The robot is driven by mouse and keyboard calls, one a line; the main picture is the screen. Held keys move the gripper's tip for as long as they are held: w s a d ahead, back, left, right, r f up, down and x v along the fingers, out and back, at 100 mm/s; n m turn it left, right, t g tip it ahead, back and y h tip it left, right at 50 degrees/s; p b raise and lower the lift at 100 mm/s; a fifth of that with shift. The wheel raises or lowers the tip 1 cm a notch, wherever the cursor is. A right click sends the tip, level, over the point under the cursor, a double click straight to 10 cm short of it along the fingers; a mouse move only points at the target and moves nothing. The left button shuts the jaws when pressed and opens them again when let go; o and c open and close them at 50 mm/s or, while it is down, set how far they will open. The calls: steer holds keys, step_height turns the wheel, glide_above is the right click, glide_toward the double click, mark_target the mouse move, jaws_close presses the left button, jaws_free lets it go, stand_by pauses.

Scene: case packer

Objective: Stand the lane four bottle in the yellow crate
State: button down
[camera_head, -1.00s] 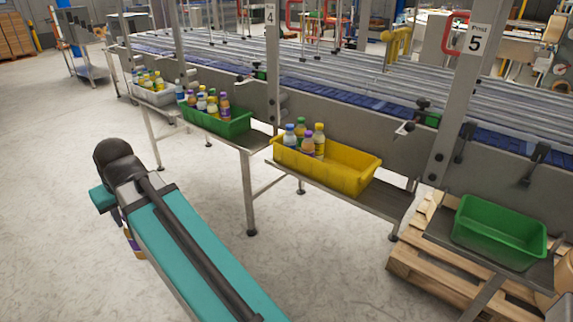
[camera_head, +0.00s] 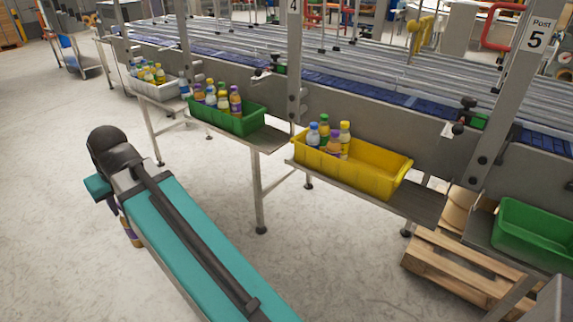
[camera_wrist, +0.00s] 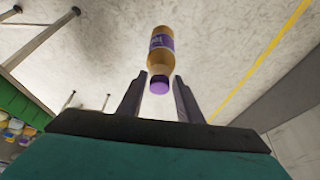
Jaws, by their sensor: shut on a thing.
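The yellow crate (camera_head: 372,181) stands on a metal shelf below the conveyor, right of the middle in the head view. Several bottles stand bunched at its left end, with blue, green, purple and yellow caps; its right part is bare. In the wrist view my gripper (camera_wrist: 160,92) is shut on a bottle (camera_wrist: 162,42) with amber contents, a purple label and a purple cap. The cap points towards the wrist camera. In the head view the held bottle (camera_head: 130,232) shows partly below my arm, over the floor and well left of the yellow crate. My arm hides its top.
A green crate (camera_head: 262,127) with several bottles and a white crate (camera_head: 178,88) stand further left along the line. An empty-looking green crate (camera_head: 545,250) is at the right, near a wooden pallet (camera_head: 470,262). Open floor lies before the shelves.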

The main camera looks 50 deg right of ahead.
steer(key=shift+w+a, duration=0.1)
steer(key=shift+w, duration=0.05)
stand_by(0.3)
steer(key=shift+d+r, duration=0.1)
steer(key=shift+d, duration=0.15)
steer(key=s+d+r+m+g+h+p, duration=0.1)
steer(key=s+d+r+m, duration=0.25)
steer(key=d, duration=0.85)
steer(key=s+d+r+m+h+p, duration=0.15)
steer(key=d+m, duration=0.25)
steer(key=d, duration=0.9)
steer(key=s+d+r+m+g+h, duration=0.15)
steer(key=s+d+r+m, duration=0.25)
steer(key=d, duration=0.8)
steer(key=s+d+r+m+g+p, duration=0.1)
steer(key=s+d+r+m, duration=0.2)
steer(key=s+d, duration=0.6)
steer(key=s+d+r+m+g+p, duration=0.1)
steer(key=s+d+r+m, duration=0.3)
steer(key=s+d, duration=0.5)
steer(key=s+d+r+m+g+p, duration=0.1)
steer(key=s+d+r+m+g, duration=0.2)
steer(key=s, duration=1.1)
steer(key=d+m, duration=0.3)
steer(key=d, duration=0.3)
steer(key=shift+d+r, duration=0.3)
steer(key=shift+r, duration=0.05)
steer(key=shift+s, duration=0.1)
